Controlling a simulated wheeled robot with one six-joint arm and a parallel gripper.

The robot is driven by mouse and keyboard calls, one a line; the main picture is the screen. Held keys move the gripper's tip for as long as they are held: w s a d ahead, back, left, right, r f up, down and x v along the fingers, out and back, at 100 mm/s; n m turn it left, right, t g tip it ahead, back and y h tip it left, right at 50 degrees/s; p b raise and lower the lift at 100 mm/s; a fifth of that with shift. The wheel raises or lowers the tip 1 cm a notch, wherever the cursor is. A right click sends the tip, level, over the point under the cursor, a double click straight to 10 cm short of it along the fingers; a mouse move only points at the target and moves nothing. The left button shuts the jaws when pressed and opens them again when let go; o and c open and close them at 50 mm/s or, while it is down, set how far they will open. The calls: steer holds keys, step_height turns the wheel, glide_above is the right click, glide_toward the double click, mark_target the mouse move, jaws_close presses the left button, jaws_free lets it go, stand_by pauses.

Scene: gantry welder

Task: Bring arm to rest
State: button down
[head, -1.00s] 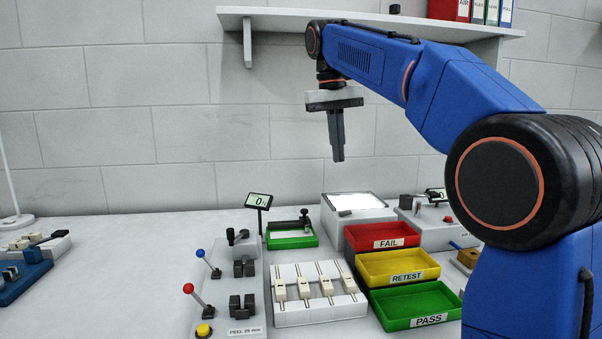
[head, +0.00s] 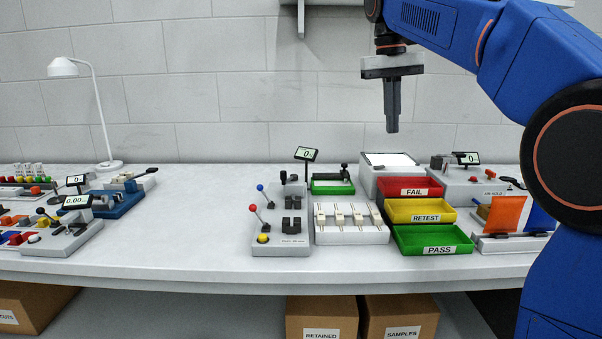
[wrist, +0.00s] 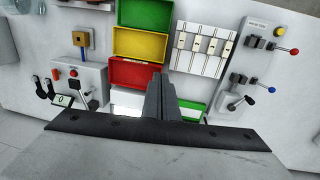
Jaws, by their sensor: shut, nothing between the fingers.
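My gripper (head: 392,128) hangs pointing down from my blue arm, high above the back of the bench in the head view. Its fingers are shut together with nothing between them. It is well clear of the bench (head: 190,225) and touches nothing. In the wrist view the closed fingers (wrist: 163,84) show in front of the red tray's edge, seen from above.
Below stand the red FAIL tray (head: 407,188), yellow RETEST tray (head: 416,211) and green PASS tray (head: 430,240). A white rack (head: 350,238) and a lever fixture (head: 282,244) stand left of them. A lamp (head: 95,100) stands far left. Bare bench lies between.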

steer(key=s+d+f+t, duration=0.2)
steer(key=s+d+f, duration=0.2)
steer(key=s+f, duration=1.1)
steer(key=s+d+f+t+y, duration=0.1)
steer(key=s+d+f+t, duration=0.1)
steer(key=s+f, duration=1.4)
step_height(320, 180, down, 5)
steer(key=shift+s+d+r+t, duration=0.2)
steer(key=shift+s+d+t, duration=0.1)
steer(key=shift+d, duration=0.55)
